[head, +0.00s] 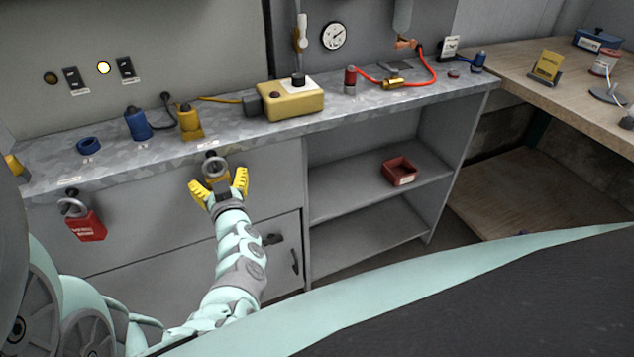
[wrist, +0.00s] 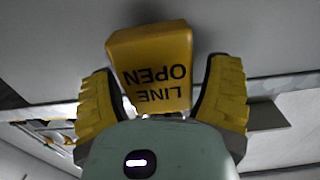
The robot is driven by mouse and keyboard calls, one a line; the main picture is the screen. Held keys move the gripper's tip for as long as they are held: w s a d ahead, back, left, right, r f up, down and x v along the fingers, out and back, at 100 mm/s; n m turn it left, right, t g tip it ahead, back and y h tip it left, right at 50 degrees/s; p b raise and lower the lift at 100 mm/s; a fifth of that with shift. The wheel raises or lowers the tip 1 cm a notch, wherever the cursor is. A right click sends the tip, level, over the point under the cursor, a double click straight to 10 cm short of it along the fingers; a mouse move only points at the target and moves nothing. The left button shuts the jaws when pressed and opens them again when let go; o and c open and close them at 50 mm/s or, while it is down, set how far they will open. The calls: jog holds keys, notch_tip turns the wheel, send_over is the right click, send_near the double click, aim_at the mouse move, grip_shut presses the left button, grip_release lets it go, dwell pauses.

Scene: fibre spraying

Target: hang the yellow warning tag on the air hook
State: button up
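The yellow warning tag (wrist: 155,65) shows in the wrist view with its upside-down "LINE OPEN" lettering facing the camera. In the head view, its grey ring (head: 213,168) is at a small dark hook (head: 210,155) on the cabinet front, under a small label too small to read. I cannot tell whether this is the air hook. My gripper (head: 220,187) is just below the ring, its yellow fingers spread to either side. In the wrist view, a gap shows between the tag and the right finger, so the gripper looks open around the tag. The tag's body is mostly hidden in the head view.
A red tag (head: 86,226) hangs from another hook at left. The metal counter (head: 240,133) above holds a yellow box (head: 290,101) and several fittings. An open shelf with a red bin (head: 399,171) is at right. A wooden table (head: 520,79) stands beyond.

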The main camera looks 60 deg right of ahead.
jog(key=shift+o, duration=1.1)
jog(key=shift+s, duration=0.1)
